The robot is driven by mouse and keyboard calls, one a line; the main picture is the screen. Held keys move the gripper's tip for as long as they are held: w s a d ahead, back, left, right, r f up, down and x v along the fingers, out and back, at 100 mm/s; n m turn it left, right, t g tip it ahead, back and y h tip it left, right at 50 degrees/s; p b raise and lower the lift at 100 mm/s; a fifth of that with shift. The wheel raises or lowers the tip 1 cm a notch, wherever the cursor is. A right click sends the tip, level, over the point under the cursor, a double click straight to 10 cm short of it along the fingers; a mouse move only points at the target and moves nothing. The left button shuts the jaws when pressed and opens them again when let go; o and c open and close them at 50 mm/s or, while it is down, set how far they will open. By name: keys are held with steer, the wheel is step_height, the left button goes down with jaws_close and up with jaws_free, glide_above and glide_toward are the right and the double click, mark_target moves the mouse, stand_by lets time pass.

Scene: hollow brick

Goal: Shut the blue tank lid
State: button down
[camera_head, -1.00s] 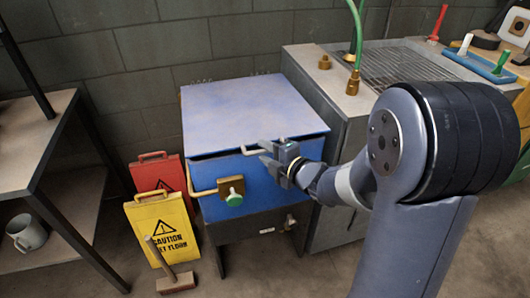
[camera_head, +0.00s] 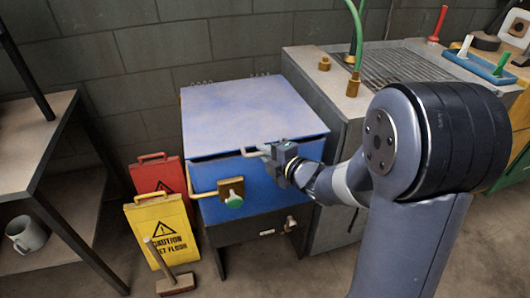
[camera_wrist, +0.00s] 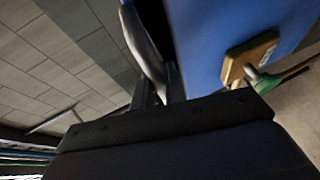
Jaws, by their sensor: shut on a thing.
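The blue tank (camera_head: 270,185) stands against the wall, with its flat blue lid (camera_head: 250,105) over the top. A thin dark line shows under the lid's front edge; I cannot tell if the lid is fully down. My gripper (camera_head: 270,151) is at the front of the lid, shut on the pale lid handle (camera_head: 250,153). In the wrist view the handle (camera_wrist: 143,45) shows as a grey bar at the jaws, beside the blue tank front (camera_wrist: 210,45). The jaw tips are partly hidden.
A brass plate with a green knob (camera_head: 234,199) and a yellow pipe are on the tank's front. A grey bench (camera_head: 335,95) adjoins the right.

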steer(key=f+b, duration=0.1)
steer(key=b, duration=0.2)
steer(key=f+b, duration=0.2)
steer(key=b, duration=0.1)
steer(key=shift+s+f, duration=0.2)
steer(key=shift+f, duration=0.2)
steer(key=c, duration=1.5)
jaws_free()
steer(key=shift+o, duration=0.2)
steer(key=shift+w, duration=0.1)
steer(key=shift+d+r, duration=0.1)
steer(key=shift+r, duration=0.1)
